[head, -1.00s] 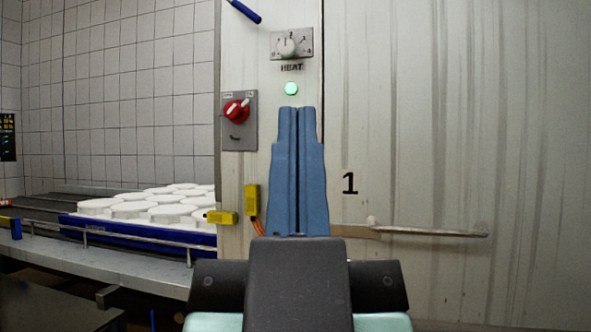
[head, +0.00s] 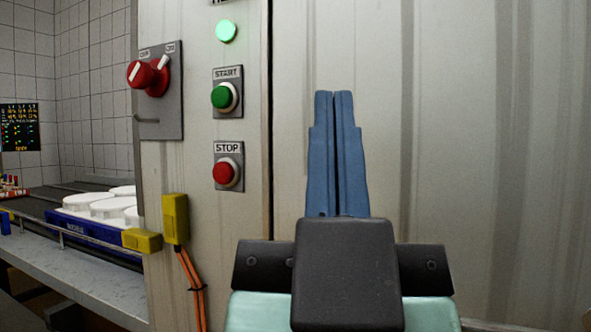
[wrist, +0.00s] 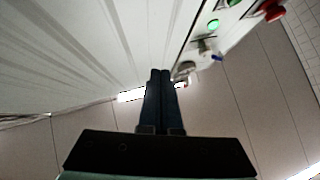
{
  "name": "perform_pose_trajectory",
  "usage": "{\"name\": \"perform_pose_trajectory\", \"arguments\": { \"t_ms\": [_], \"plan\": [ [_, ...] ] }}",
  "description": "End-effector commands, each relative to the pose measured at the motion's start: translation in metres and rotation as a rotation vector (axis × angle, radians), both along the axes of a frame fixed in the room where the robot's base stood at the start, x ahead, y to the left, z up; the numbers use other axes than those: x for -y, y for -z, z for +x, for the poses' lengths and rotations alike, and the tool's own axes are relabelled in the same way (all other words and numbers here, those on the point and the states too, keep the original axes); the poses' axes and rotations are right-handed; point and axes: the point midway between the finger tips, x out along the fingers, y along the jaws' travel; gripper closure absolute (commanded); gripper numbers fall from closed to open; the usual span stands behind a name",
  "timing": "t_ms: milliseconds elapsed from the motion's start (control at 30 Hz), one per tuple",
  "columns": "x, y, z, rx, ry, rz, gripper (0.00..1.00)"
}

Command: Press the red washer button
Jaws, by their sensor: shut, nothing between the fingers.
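The red button (head: 225,173) sits in a grey plate marked STOP on the pale control panel, left of my gripper in the head view. A green START button (head: 222,97) is directly above it. My gripper (head: 334,93) has its two blue fingers together, pointing up in the picture, with nothing between them. The fingers appear to the right of the red button, in front of the ribbed wall, and not over the button. In the wrist view, the shut fingers (wrist: 160,72) show at the centre. I cannot make out the STOP button there.
A red rotary switch (head: 148,75) on a grey plate is at the panel's upper left. A lit green lamp (head: 226,31) is above START. A conveyor with white moulds (head: 105,207) lies further left.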

Motion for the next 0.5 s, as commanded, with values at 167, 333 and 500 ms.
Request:
{"name": "perform_pose_trajectory", "arguments": {
  "t_ms": [167, 333, 500],
  "plan": [
    [0.000, 0.000, 0.000, 0.001, -0.001, -0.001, 1.00],
    [0.000, -0.001, 0.000, 0.001, -0.001, 0.000, 1.00],
    [-0.006, -0.009, 0.011, -0.031, -0.054, 0.021, 1.00]
  ]
}}
